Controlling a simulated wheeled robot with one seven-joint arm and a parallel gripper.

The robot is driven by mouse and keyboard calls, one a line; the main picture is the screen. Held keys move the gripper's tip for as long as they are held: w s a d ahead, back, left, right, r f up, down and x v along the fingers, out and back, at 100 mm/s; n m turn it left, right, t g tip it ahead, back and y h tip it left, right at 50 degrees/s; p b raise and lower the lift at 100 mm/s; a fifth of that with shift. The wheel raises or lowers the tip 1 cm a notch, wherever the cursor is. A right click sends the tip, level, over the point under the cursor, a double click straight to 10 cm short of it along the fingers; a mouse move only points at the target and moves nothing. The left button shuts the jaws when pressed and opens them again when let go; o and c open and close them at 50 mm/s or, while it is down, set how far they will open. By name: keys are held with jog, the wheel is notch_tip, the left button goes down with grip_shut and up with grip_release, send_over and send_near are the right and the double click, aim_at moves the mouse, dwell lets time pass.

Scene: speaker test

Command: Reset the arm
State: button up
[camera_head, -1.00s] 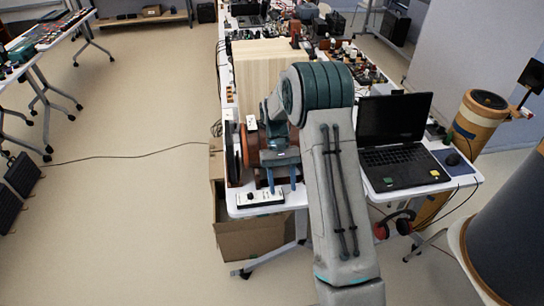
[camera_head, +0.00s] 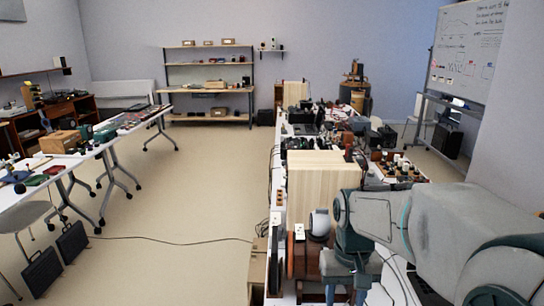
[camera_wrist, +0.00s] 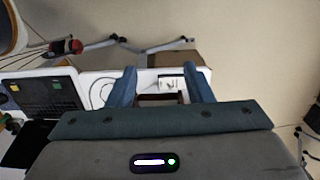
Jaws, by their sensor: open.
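My arm reaches in from the right of the head view. My gripper (camera_head: 347,292) is at its end, with blue fingers pointing down over the near end of the long white table. In the wrist view my gripper (camera_wrist: 160,82) shows two blue fingers spread apart with nothing held between them. A white device with dark controls (camera_wrist: 171,83) lies on the table beyond the fingers. Orange-brown round equipment (camera_head: 303,250) stands just left of my gripper in the head view. The gripper's height above the table is hard to tell.
A pale wooden box (camera_head: 322,178) stands on the table behind my gripper. A laptop (camera_wrist: 45,97) is at the left in the wrist view. A cardboard box (camera_wrist: 175,59) is beyond the table edge. Open floor (camera_head: 190,200) lies left, crossed by a cable.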

jog(key=s+r+t, duration=0.2)
jog(key=s+t, duration=0.2)
jog(key=s, duration=0.6)
jog(key=shift+r, duration=0.2)
jog(key=shift+s, duration=0.1)
jog(key=shift+c, duration=1.1)
